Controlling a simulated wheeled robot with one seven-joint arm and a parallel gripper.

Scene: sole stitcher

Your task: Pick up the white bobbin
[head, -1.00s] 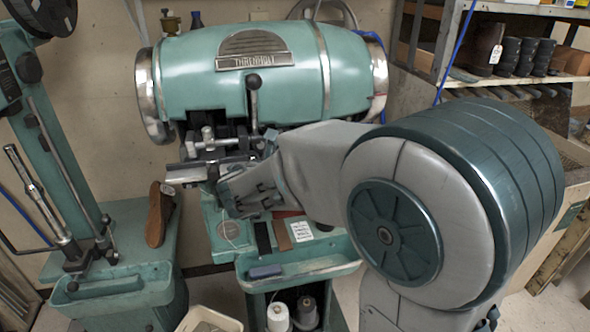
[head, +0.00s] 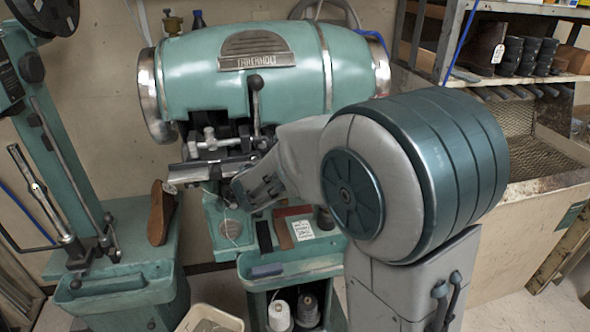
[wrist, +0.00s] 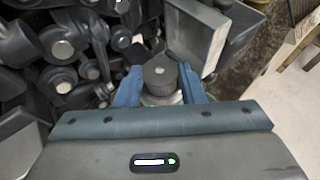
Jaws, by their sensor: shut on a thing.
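My gripper (wrist: 160,92) has its blue fingers around a small round thing in the wrist view. A pale, whitish rim, likely the white bobbin (wrist: 161,99), shows low between the fingers. A dark grey cylinder (wrist: 160,72) with a light centre sits just beyond it and hides part of it; I cannot tell whether they are joined. In the head view my gripper (head: 233,196) is just below the metal arm of the green stitching machine (head: 245,75). The bobbin is too small and hidden to make out there.
Dark machine linkages (wrist: 65,50) crowd the left of the wrist view. A light metal block (wrist: 195,35) stands close beyond the right finger. Below are a green tray (head: 300,262), a white thread cone (head: 279,316) and a pale bin (head: 208,318).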

